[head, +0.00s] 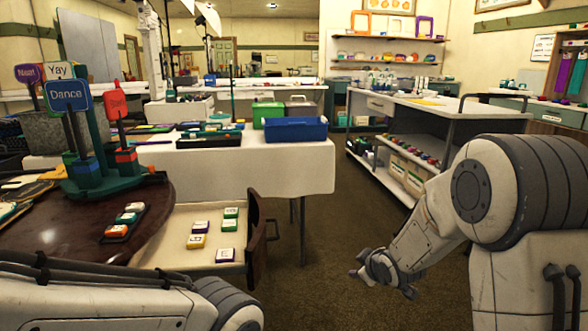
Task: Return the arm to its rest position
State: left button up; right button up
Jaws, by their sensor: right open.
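My right arm comes in from the right, bent at the elbow, with the forearm pointing down and to the left. My right gripper (360,275) is open, and nothing shows between its fingers. It hangs over the dark carpet, to the right of the open drawer (180,255) and clear of it. My left arm crosses the lower left corner. Its gripper is outside the picture.
The open drawer holds several coloured blocks. Behind is a white-draped table (300,165) with a blue bin (295,130). Carpet (340,215) is free ahead.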

jog(key=s+d+f+m+g+h, duration=0.15)
jog(key=s+m+g, duration=0.65)
jog(key=s, duration=1.6)
jog(key=s+a+r+n+g+y, duration=0.1)
jog(key=s+a+r+n, duration=0.2)
jog(key=s+a, duration=0.35)
jog(key=s+a+r+n+g, duration=0.1)
jog(key=s+a+r+n, duration=0.1)
jog(key=s+a+n, duration=0.35)
notch_tip(320, 180, up, 38)
jog(key=a+m+p, duration=0.1)
jog(key=m+p, duration=0.1)
jog(key=p, duration=3.6)
jog(key=shift+s+a, duration=0.3)
jog(key=shift+s, duration=0.05)
